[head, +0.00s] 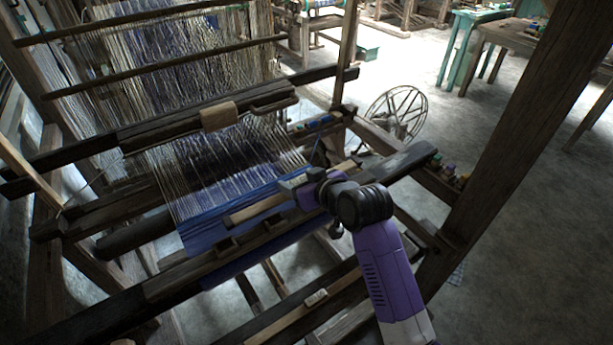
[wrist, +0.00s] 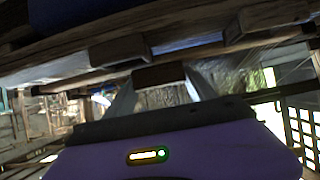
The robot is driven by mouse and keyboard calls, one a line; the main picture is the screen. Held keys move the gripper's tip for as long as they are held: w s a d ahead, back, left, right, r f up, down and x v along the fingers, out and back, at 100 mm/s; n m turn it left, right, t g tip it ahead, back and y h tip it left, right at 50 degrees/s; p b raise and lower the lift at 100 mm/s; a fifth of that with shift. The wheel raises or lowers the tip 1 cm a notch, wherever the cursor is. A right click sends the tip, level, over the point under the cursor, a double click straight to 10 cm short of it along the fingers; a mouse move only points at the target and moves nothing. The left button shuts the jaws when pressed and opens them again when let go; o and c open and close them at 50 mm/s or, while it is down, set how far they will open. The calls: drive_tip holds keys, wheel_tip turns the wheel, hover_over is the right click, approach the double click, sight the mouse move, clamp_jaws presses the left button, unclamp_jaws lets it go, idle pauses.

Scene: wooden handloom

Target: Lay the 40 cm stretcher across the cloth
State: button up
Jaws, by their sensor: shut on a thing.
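A pale wooden bar, which looks like the stretcher (head: 258,208), runs slantwise over the front of the blue cloth (head: 205,228) in the head view. My gripper (head: 298,186) is shut on it toward its right part, which is partly hidden by the gripper. I cannot tell whether the bar touches the cloth or hangs just above it. In the wrist view, my gripper (wrist: 160,90) has a brown wooden piece (wrist: 160,76) between its fingers, close to a long wooden beam.
The dark breast beam (head: 215,265) crosses in front of the cloth. Another pale bar (head: 290,317) lies on a lower beam nearer me. A thick loom post (head: 525,110) stands right of my arm. A spoked wheel (head: 398,112) and small coloured spools (head: 450,172) are behind right.

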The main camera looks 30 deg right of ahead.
sight(265, 207)
drive_tip(key=a+b, duration=0.1)
drive_tip(key=a, duration=0.9)
drive_tip(key=shift+a, duration=0.1)
drive_tip(key=shift+f+b, duration=0.55)
drive_tip(key=shift+f, duration=0.05)
drive_tip(key=shift+f+b, duration=0.4)
drive_tip(key=shift+f, duration=0.4)
drive_tip(key=shift+f, duration=0.15)
drive_tip(key=o, duration=1.6)
drive_tip(key=shift+o, duration=0.2)
drive_tip(key=shift+b+v, duration=0.45)
drive_tip(key=shift+v, duration=3.45)
drive_tip(key=shift+f, duration=0.1)
